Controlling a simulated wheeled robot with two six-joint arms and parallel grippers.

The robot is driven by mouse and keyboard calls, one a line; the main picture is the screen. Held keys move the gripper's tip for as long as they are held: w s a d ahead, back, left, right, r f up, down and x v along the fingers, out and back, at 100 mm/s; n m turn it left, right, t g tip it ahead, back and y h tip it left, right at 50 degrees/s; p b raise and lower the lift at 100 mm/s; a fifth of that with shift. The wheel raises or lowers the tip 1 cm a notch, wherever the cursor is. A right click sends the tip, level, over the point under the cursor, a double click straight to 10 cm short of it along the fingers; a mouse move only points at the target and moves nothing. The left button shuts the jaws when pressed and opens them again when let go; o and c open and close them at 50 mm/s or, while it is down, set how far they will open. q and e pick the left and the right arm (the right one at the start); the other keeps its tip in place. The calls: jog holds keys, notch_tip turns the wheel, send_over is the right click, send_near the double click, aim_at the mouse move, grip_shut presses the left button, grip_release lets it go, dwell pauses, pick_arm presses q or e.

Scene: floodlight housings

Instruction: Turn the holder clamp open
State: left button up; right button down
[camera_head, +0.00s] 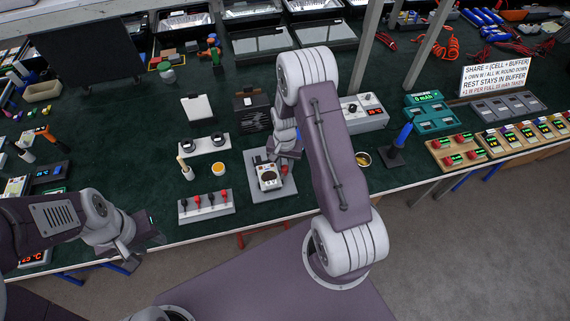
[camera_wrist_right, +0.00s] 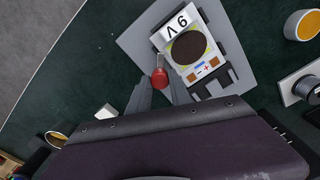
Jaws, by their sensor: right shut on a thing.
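The holder is a grey plate (camera_head: 257,194) near the table's front edge, with a white unit marked "9 V" (camera_head: 268,183) on it. In the right wrist view the unit (camera_wrist_right: 197,53) has a dark round top and plus and minus marks. A red clamp handle (camera_wrist_right: 160,77) sticks out from the unit's side. My right gripper (camera_wrist_right: 160,88) is shut on this red handle, with a finger on either side. The handle's lower end is partly hidden. My left gripper (camera_head: 150,228) is away from the holder, at the table's front left; its finger gap is unclear.
A grey block with several red and dark knobs (camera_head: 206,207) stands left of the holder. A yellow-filled cup (camera_head: 218,169) and a white two-knob stand (camera_head: 205,145) are behind it. A black stand with a blue handle (camera_head: 398,150) is to the right.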

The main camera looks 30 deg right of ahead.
aim_at(285, 167)
jog(key=n, duration=0.4)
jog(key=shift+r, duration=0.1)
jog(key=shift+n+p, duration=0.35)
jog(key=shift+n, duration=1.85)
jog(key=c, duration=1.2)
grip_release()
notch_tip(285, 167, up, 9)
